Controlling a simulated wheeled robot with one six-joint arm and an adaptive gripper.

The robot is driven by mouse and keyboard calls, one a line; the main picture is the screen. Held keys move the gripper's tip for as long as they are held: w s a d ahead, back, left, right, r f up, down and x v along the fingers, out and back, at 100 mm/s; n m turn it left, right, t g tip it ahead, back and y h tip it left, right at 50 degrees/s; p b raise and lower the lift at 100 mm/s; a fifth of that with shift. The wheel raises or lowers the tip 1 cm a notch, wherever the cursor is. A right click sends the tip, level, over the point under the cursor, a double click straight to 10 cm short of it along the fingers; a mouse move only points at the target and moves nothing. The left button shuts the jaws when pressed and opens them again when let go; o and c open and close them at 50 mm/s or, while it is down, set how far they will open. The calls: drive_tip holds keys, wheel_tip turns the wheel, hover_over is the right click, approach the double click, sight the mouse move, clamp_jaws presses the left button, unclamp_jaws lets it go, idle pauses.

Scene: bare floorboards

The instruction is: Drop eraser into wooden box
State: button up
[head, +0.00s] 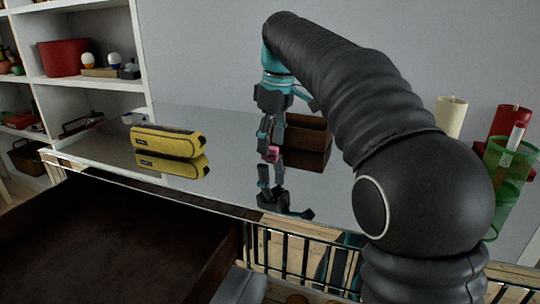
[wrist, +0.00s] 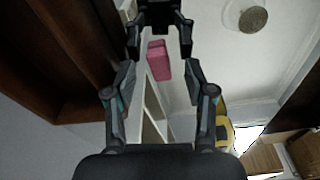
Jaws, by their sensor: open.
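A small pink eraser (head: 270,153) lies on the mirror-like tabletop, just below my fingertips. It also shows in the wrist view (wrist: 158,60), between the two fingers and slightly beyond their tips. My gripper (head: 269,143) points down above it and is open; in the wrist view its fingers (wrist: 161,72) stand apart on either side, with a gap to the eraser. The brown wooden box (head: 308,133) stands just right of and behind my gripper in the head view. It fills the upper left of the wrist view (wrist: 70,50). Its inside is hidden.
A yellow pencil case (head: 168,141) lies on the table at left. Candles (head: 450,117) and a green mesh cup (head: 497,165) stand at right, partly behind my arm. White shelves (head: 90,60) stand at left. The glossy top (head: 225,180) mirrors the gripper, box and ceiling.

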drive_tip(key=shift+f, duration=0.4)
clamp_jaws()
drive_tip(key=shift+r, duration=0.1)
